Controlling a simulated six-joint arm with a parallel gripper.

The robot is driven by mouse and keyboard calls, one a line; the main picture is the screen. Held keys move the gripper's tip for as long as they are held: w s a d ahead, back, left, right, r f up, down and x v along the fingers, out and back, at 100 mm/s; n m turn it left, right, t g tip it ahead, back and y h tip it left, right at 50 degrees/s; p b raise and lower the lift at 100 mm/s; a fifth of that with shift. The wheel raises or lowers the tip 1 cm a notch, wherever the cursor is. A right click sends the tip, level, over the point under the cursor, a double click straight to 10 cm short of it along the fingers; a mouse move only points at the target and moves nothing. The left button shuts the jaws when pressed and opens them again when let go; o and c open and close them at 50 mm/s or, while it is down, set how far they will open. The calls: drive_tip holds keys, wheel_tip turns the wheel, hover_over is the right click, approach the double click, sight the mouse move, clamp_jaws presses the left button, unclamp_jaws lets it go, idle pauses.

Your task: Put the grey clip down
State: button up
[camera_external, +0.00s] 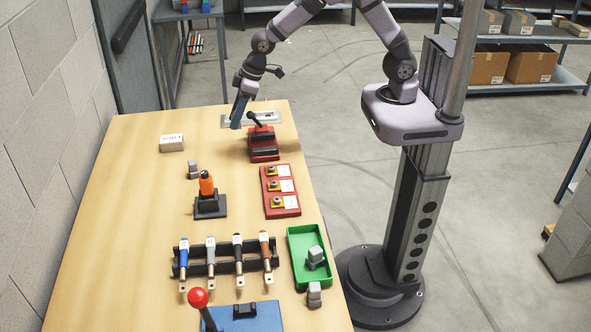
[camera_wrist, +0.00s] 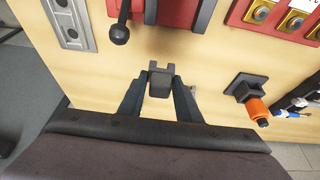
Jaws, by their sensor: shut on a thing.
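My gripper (camera_wrist: 160,84) is shut on a grey clip (camera_wrist: 160,80), a dark grey block with a notched top, held between the two fingertips in the wrist view. In the camera_external view my gripper (camera_external: 238,118) is at the far end of the table, left of the red device with a black lever (camera_external: 263,143). Another grey clip (camera_external: 194,169) stands on the table, one lies in the green tray (camera_external: 292,240), and one (camera_external: 314,294) is beside that tray.
A metal plate (camera_external: 228,122) lies behind the red device. The left side of the table is bare.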

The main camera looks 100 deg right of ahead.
drive_tip(key=s+a+f, duration=0.1)
drive_tip(key=s+a, duration=0.1)
drive_tip(key=s, duration=0.8)
drive_tip(key=shift+s, duration=0.2)
drive_tip(key=shift+f, duration=0.1)
drive_tip(key=w+r+b, duration=0.1)
drive_tip(key=w+r, duration=0.1)
drive_tip(key=w, duration=1.4)
drive_tip(key=shift+s+f+p, duration=0.15)
drive_tip(key=shift+f+p, duration=1.2)
drive_tip(key=shift+f, duration=3.8)
drive_tip(key=shift+f, duration=0.15)
drive_tip(key=o, duration=1.1)
drive_tip(key=shift+c, duration=0.2)
